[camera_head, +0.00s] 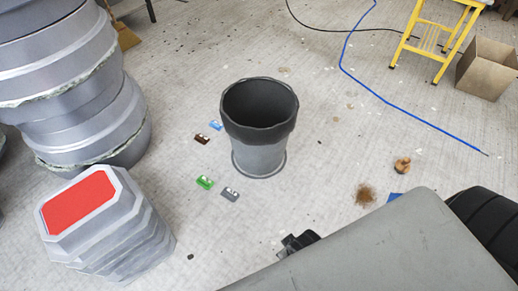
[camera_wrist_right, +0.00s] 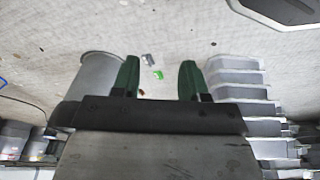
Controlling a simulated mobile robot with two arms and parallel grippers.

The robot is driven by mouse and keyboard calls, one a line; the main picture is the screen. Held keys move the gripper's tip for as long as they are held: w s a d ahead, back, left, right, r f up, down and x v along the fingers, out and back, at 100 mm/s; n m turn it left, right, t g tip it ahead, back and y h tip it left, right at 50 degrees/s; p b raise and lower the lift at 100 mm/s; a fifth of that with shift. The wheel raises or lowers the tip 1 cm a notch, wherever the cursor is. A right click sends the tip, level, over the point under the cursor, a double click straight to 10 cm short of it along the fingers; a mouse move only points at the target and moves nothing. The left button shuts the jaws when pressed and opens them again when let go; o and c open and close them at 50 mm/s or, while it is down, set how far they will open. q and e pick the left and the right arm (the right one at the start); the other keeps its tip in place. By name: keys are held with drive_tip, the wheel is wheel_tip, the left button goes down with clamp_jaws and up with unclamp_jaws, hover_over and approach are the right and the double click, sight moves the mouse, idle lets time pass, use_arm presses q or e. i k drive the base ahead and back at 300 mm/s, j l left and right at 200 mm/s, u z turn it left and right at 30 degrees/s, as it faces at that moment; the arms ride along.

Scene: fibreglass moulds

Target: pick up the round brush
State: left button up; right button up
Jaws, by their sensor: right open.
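I cannot make out the round brush for certain. In the head view a small tan-brown object (camera_head: 402,165) lies on the floor at the right, and a fuzzy brown round patch (camera_head: 365,194) lies to its lower left; I cannot tell whether either is the brush. My right gripper is open in the right wrist view (camera_wrist_right: 159,62), its two green fingers wide apart with nothing held between them. In the head view only a dark part of it (camera_head: 298,242) shows beside my grey arm. My left gripper is not in view.
A dark-rimmed grey bin (camera_head: 258,156) stands mid-floor, with several small coloured pieces (camera_head: 205,182) left of it. Stacked grey moulds (camera_head: 75,110) and a red-topped mould (camera_head: 78,205) stand left. A blue cable (camera_head: 400,108), yellow step stool (camera_head: 430,42) and cardboard box (camera_head: 488,68) are at right.

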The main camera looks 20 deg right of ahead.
sight(403, 166)
drive_tip(key=z, duration=2.2)
drive_tip(key=k, duration=0.3)
